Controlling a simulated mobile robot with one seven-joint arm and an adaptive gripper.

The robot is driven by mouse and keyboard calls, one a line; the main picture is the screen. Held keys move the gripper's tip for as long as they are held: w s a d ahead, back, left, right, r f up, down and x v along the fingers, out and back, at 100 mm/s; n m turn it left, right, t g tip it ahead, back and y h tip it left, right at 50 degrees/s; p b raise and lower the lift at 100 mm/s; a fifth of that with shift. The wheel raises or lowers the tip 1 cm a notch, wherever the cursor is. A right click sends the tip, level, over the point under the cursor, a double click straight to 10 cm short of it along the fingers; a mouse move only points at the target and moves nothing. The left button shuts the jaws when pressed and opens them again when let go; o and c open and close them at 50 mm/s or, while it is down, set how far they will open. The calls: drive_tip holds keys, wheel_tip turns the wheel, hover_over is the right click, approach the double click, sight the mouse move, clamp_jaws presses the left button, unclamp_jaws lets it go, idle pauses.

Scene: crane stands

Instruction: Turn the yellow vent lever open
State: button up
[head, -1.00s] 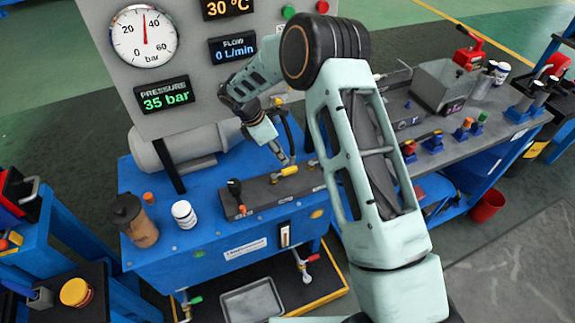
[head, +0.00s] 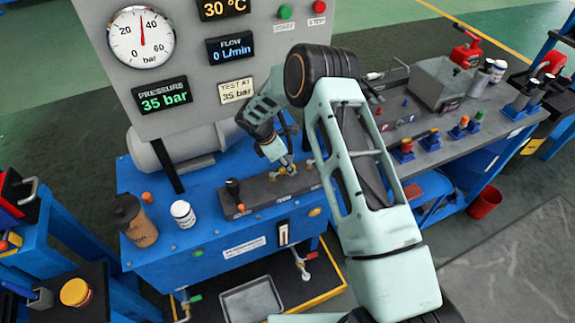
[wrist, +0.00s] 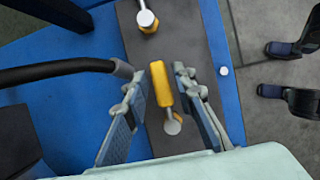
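The yellow vent lever (wrist: 161,83) is a short yellow bar with a round metal pivot at its near end, on a dark manifold block. In the wrist view my gripper (wrist: 157,88) is open, with one finger on each side of the lever. Gaps show between the lever and both fingers. In the head view my gripper (head: 284,163) is low over the manifold block (head: 255,192) and hides most of the lever. A second metal pivot with a yellow part (wrist: 147,22) is farther along the block.
A black hose (wrist: 60,70) runs in close left of the fingers. A pressure panel (head: 163,98) reading 35 bar stands behind.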

clamp_jaws()
drive_tip(key=shift+m+b, duration=0.3)
drive_tip(key=shift+b, duration=0.05)
drive_tip(key=shift+s+d+f+m+g+b, duration=0.15)
drive_tip(key=shift+s+m+g+b, duration=0.5)
drive_tip(key=shift+m+b, duration=0.55)
drive_tip(key=shift+s+r+m+g+b, duration=0.1)
drive_tip(key=shift+s+m+g+b, duration=0.45)
drive_tip(key=shift+m, duration=0.6)
drive_tip(key=shift+s+r+m+g+b, duration=0.1)
drive_tip(key=shift+s+m+g+b, duration=0.2)
drive_tip(key=shift+s+m+b, duration=0.6)
drive_tip(key=shift+w+m, duration=0.25)
drive_tip(key=shift+w, duration=0.05)
drive_tip(key=shift+o, duration=1.6)
unclamp_jaws()
